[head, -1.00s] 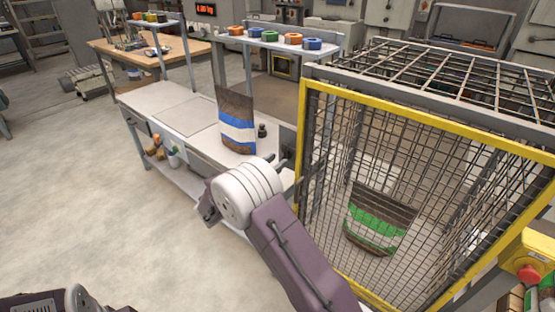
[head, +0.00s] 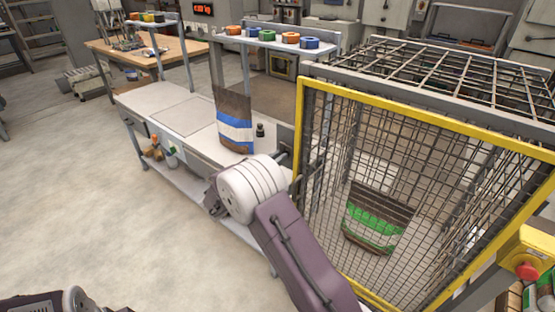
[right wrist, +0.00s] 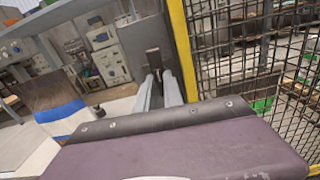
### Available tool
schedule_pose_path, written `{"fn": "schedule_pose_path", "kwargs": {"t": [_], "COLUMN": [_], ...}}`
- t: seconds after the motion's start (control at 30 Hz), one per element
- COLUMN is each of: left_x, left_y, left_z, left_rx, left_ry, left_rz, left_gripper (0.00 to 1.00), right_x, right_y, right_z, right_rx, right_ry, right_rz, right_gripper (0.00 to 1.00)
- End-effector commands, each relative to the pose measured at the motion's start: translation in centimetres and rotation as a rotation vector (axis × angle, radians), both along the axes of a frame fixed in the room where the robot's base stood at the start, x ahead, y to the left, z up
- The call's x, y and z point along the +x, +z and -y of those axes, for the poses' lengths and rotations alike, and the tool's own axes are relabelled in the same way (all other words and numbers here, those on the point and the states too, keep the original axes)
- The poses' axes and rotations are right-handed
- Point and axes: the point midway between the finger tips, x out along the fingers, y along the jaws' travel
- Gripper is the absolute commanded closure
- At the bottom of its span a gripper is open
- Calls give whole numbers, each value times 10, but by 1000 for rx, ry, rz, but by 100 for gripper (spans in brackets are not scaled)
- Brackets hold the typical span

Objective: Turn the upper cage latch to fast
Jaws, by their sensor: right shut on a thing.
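The cage (head: 420,160) has a yellow-framed mesh door and stands at the right. My right gripper (head: 284,157) is at the cage's left front post, beside the yellow frame, and my own wrist partly covers it. In the right wrist view its two grey fingers (right wrist: 158,88) are close together on a dark, upright piece, which I take as the upper cage latch (right wrist: 153,60), just left of the yellow post. The latch's exact angle is hard to tell. My left gripper does not show; only part of my left side is at the lower left.
A blue-banded bag (head: 234,122) stands on the grey bench (head: 150,103) left of the cage. A green-banded bag (head: 376,218) is inside the cage. A red stop button (head: 527,271) is on a yellow box at the lower right. The floor at left is clear.

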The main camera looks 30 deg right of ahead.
Motion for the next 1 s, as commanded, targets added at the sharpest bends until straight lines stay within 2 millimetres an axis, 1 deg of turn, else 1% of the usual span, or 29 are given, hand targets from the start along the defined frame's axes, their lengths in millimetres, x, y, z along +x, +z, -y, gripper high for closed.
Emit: {"fn": "schedule_pose_path", "kwargs": {"t": [0.03,0.17,0.47,0.77,1.0], "left_x": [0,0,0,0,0], "left_y": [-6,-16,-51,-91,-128], "left_z": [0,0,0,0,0], "left_rx": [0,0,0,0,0], "left_ry": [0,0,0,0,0], "left_rz": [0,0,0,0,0], "left_gripper": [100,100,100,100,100], "right_x": [0,0,-2,-3,-4], "right_y": [-3,-4,-7,-9,-11], "right_z": [0,0,1,1,1], "right_rx": [8,41,146,256,344], "right_ry": [0,0,0,1,-1], "right_rz": [20,99,354,619,830], "right_gripper": [100,100,100,100,100]}}
